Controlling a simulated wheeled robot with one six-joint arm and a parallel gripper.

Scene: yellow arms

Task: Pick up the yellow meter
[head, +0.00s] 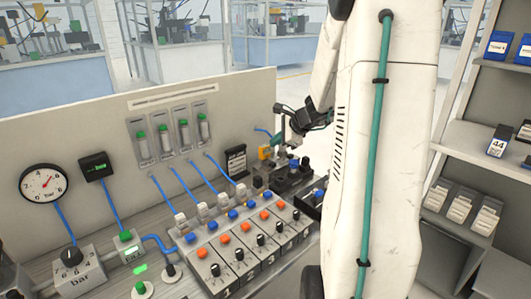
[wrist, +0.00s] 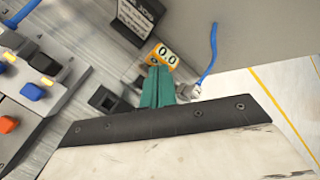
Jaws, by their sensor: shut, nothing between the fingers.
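The yellow meter (wrist: 163,56), a small block with a white display reading 0.0, is just beyond my fingertips in the wrist view. In the head view the yellow meter (head: 265,153) is small, at the right end of the bench by the back panel. My gripper (wrist: 158,72) has teal fingers, closed together with nothing between them, pointing at the meter. The fingers cover part of the meter's lower side, and I cannot tell whether they touch it. In the head view my gripper (head: 279,140) is beside the meter, partly hidden by my arm.
A black labelled box (head: 236,162) stands left of the meter and also shows in the wrist view (wrist: 136,18). A blue cable (wrist: 211,55) with a plug lies to the right. Switch modules (head: 255,232) fill the bench front. Shelves (head: 480,165) stand at right.

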